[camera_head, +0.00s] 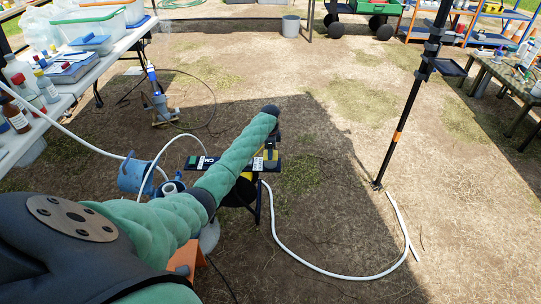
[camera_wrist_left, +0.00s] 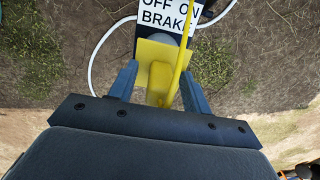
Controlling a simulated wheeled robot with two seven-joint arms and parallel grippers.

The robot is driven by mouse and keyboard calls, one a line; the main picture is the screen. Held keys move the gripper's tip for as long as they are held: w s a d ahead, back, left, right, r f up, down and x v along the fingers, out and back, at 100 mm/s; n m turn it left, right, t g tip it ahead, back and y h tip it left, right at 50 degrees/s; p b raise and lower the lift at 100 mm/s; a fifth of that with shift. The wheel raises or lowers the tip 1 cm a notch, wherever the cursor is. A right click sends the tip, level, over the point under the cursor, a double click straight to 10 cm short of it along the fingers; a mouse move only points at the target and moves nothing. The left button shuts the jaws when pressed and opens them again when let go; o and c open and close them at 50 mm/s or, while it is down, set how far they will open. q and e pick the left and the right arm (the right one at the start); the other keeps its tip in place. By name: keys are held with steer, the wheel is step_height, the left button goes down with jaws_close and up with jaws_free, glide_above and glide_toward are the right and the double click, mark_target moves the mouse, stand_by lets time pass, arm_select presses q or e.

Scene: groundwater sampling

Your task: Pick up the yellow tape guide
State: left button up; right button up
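The yellow tape guide (camera_wrist_left: 158,75) is in the middle of the left wrist view, a flat plate with a block and a thin upright bar. It stands by a black-and-white plate marked OFF ON BRAKE (camera_wrist_left: 168,14). My left gripper (camera_wrist_left: 160,72) has its two fingers spread, one on each side of the yellow part; whether they touch it is unclear. In the head view my left gripper (camera_head: 270,148) is over the small dark stand, with yellow (camera_head: 271,156) showing just below it. My arm hides part of the stand. My right gripper is not in view.
A black pole (camera_head: 408,110) stands to the right. A cluttered table (camera_head: 75,82) is at the left.

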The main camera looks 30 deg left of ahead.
arm_select(q)
jaws_close()
